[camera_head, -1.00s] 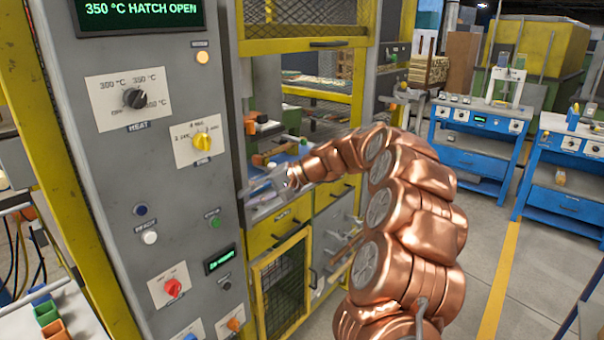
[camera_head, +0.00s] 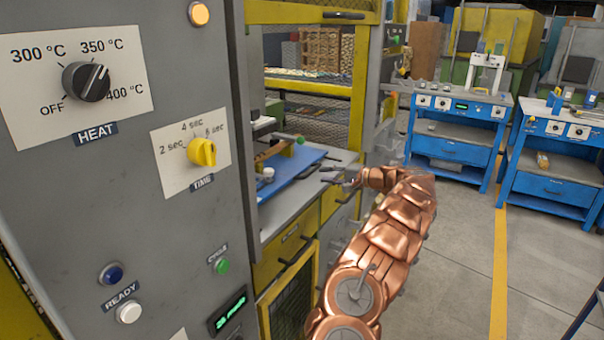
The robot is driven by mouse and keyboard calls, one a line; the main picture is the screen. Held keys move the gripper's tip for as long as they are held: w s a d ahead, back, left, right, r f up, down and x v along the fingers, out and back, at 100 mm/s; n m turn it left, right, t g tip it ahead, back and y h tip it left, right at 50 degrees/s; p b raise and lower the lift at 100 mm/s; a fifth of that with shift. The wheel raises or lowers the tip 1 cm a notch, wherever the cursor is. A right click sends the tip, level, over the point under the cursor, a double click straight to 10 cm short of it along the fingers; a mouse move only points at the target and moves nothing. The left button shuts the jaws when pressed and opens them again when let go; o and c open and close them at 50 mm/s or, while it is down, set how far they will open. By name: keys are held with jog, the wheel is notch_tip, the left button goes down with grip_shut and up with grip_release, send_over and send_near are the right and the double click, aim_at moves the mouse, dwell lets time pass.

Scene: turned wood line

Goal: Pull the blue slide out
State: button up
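The blue slide (camera_head: 296,180) is a flat blue plate lying at the opening of the grey and yellow machine, over a grey ledge (camera_head: 285,212). Small pale pieces (camera_head: 267,174) sit on its left part. My gripper (camera_head: 330,174) is at the right edge of the slide, at the end of my copper-coloured arm. Its grey fingers are small in the view, and I cannot tell whether they are closed on a handle or touch the slide. The slide's left end is hidden behind the grey control panel (camera_head: 140,220).
The panel carries a heat knob (camera_head: 86,82), a yellow time knob (camera_head: 202,152) and several buttons. A bar with a green end (camera_head: 299,140) lies above the slide. Yellow drawers (camera_head: 285,245) are below. Blue workbenches (camera_head: 452,140) stand at the back right, with open floor before them.

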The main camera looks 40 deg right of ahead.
aim_at(309, 172)
jog(key=p+x, duration=0.1)
jog(key=x, duration=0.6)
jog(key=shift+w+a, duration=0.15)
grip_shut()
jog(key=shift+f, duration=0.1)
dwell(0.3)
